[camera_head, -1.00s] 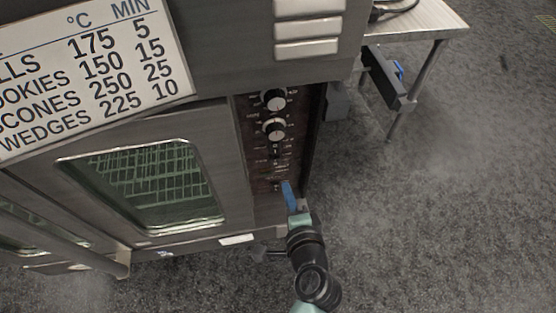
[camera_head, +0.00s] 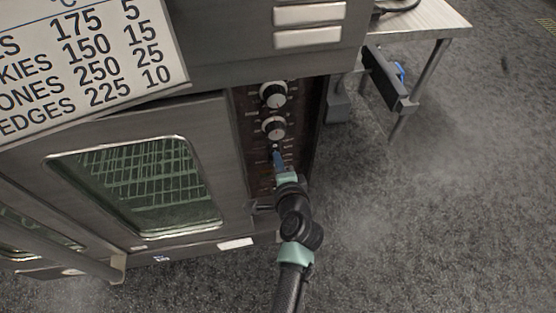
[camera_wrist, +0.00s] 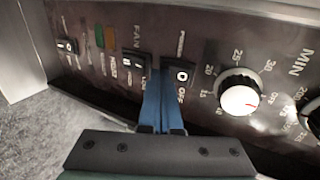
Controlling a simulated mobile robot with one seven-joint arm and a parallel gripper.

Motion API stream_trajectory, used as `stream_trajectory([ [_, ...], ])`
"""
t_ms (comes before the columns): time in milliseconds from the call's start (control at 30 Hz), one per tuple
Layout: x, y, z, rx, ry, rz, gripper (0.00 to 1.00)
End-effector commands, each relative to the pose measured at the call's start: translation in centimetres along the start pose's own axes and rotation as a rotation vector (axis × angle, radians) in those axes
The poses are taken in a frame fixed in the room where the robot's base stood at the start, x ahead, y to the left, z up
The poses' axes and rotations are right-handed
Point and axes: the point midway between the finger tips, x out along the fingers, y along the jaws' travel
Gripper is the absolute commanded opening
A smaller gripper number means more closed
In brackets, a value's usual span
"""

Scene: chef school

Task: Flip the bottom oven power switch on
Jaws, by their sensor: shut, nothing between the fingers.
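The oven's dark control panel (camera_head: 293,110) is to the right of its glass door. In the wrist view a black rocker switch marked POWER and OFF, the power switch (camera_wrist: 182,76), shows a white O on its face. A fan switch (camera_wrist: 131,68) with HI and LOW marks is to its left. My gripper (camera_head: 277,153) has its blue fingers shut and empty, at the panel below the lower knob. In the wrist view its fingertips (camera_wrist: 163,72) lie between the fan switch and the power switch; I cannot tell whether they touch either.
A white-faced timer knob (camera_wrist: 238,95) is right of the power switch in the wrist view. Another switch (camera_wrist: 67,47) is at the far left. The oven door (camera_head: 210,130) is closed. A metal table (camera_head: 430,25) stands at the back right.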

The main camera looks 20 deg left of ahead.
Motion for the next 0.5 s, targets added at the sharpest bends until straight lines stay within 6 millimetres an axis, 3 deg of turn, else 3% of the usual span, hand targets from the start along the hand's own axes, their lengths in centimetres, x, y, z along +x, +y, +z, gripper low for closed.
stream_trajectory([
  [500,0.34,-0.43,-0.01,-0.001,0.000,-0.003,0.00],
])
